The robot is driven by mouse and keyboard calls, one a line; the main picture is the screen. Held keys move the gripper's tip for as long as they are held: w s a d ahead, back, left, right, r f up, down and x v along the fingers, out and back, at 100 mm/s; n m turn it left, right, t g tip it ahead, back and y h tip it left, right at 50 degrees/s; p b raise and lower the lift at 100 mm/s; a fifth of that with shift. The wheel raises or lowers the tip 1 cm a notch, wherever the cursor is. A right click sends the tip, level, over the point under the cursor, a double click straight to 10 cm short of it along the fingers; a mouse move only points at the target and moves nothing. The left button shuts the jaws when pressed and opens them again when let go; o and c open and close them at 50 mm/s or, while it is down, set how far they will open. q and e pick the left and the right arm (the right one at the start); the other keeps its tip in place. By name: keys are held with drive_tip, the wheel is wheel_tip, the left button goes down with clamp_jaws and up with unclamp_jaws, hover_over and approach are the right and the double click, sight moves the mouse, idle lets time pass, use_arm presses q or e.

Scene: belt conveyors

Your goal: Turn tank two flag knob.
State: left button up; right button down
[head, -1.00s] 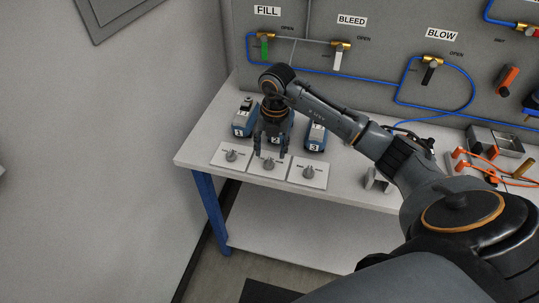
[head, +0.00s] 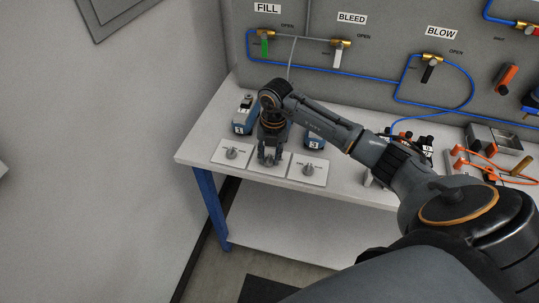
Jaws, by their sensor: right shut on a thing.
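Three white plates with grey knobs lie in a row near the front edge of the white table, in front of blue tanks numbered in white. My right gripper (head: 269,162) points down at the middle plate (head: 264,171). It is shut on the middle knob (head: 269,161), which its fingers largely hide. The left knob (head: 232,153) and the right knob (head: 309,169) stand free. Tank 1 (head: 244,119) and tank 3 (head: 313,139) show on either side of my arm. Tank 2 is hidden behind my right wrist. My left gripper is not in view.
A grey panel (head: 400,50) behind the table (head: 200,140) carries blue hoses and valves labelled FILL, BLEED and BLOW. Metal boxes (head: 500,140) and orange-handled parts (head: 475,153) sit at the right. The table's left end is clear.

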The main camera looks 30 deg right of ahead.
drive_tip(key=n+b, duration=0.4)
drive_tip(key=shift+w+f+n, duration=0.1)
drive_tip(key=shift+f+n, duration=0.05)
drive_tip(key=shift+n, duration=0.15)
drive_tip(key=n+b, duration=0.2)
drive_tip(key=n, duration=0.1)
drive_tip(key=shift+n+g+b, duration=0.3)
drive_tip(key=shift+n+b, duration=0.25)
drive_tip(key=shift+n, duration=0.45)
drive_tip(key=shift+r+n, duration=0.2)
drive_tip(key=shift+n, duration=0.1)
drive_tip(key=c, duration=1)
unclamp_jaws()
drive_tip(key=shift+r, duration=0.1)
